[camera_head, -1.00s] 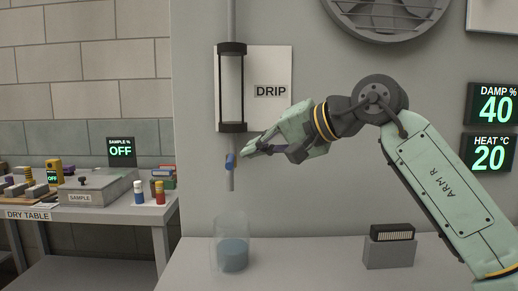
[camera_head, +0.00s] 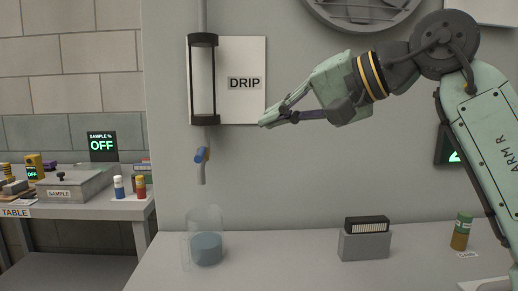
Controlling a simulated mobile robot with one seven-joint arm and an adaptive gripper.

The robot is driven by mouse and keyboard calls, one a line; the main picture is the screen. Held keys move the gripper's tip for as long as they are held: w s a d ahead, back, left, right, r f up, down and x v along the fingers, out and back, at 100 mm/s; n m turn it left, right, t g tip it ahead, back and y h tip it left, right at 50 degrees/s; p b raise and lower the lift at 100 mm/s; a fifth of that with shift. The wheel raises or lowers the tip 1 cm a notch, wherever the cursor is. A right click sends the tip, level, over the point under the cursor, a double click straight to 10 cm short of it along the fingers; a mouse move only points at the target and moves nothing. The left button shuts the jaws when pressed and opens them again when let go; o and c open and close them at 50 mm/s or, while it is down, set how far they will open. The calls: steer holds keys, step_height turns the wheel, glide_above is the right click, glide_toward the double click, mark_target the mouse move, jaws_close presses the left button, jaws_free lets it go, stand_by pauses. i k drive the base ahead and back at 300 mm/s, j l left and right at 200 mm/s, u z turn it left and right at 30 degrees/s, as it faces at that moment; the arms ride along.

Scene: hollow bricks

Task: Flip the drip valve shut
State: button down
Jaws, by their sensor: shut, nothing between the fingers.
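The drip valve is a small blue lever (camera_head: 202,154) on the thin grey pipe below the clear drip tube (camera_head: 203,82). The lever looks tilted, close to upright along the pipe. A sign reading DRIP (camera_head: 244,83) is on the panel behind the tube. A clear beaker (camera_head: 207,240) with blue-grey liquid stands on the counter below the pipe's end. My gripper (camera_head: 266,122) is shut and empty. It points left, to the right of and above the lever, with a clear gap between them.
A grey box (camera_head: 364,240) with a slotted dark top stands on the counter right of the beaker. A green and amber bottle (camera_head: 461,231) is farther right. The side table (camera_head: 105,209) holds a sample box (camera_head: 75,185) and small bottles. The counter between beaker and grey box is clear.

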mark_target(203, 152)
steer(key=k, duration=1)
